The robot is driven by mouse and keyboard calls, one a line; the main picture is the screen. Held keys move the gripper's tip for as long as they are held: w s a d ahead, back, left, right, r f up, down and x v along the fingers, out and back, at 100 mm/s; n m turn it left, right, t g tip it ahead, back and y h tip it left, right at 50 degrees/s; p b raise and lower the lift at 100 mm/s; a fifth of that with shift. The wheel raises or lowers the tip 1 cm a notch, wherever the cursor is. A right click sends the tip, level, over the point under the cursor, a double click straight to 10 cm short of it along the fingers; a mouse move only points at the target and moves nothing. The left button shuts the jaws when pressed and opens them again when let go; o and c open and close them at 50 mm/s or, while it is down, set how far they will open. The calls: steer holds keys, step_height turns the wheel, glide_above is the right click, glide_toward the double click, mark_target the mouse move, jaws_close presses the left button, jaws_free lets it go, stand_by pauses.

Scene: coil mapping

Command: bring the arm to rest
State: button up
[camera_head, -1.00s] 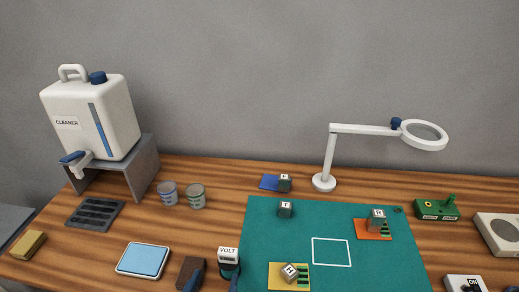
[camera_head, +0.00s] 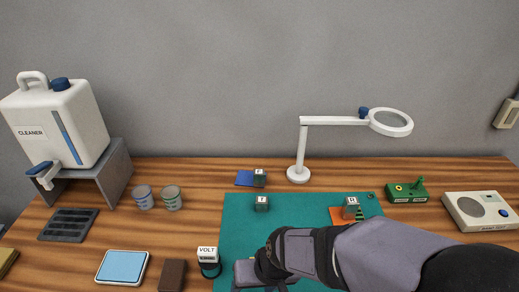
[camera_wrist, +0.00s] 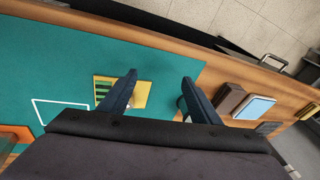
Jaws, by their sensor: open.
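My arm (camera_head: 370,255) reaches in from the right over the front of the green mat (camera_head: 235,225) in the head view. The gripper end is at the bottom edge there. In the wrist view my gripper (camera_wrist: 160,77) is open, its two dark blue fingers apart with nothing between them. A yellow card (camera_wrist: 143,95) with green stripes lies on the mat behind the left finger. The arm hides that card in the head view. A block marked T (camera_head: 262,203) stands on the mat. Another block (camera_head: 351,208) stands at an orange card (camera_head: 336,214).
A VOLT meter (camera_head: 208,262) stands left of the gripper, near a brown block (camera_head: 172,275) and a blue pad (camera_head: 122,267). A magnifier lamp (camera_head: 299,174), a blue card (camera_head: 244,179), two cups, a green device (camera_head: 407,191) and a cleaner jug (camera_head: 80,125) stand farther back.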

steer(key=s+d+h, duration=0.1)
steer(key=d, duration=0.4)
steer(key=s+d+m+g+h, duration=0.1)
steer(key=d, duration=0.5)
steer(key=d+g, duration=0.1)
steer(key=d, duration=0.4)
steer(key=shift+s+d+r+m+h, duration=0.15)
steer(key=shift+s+d+m+h, duration=0.05)
steer(key=shift+s+m+h, duration=0.2)
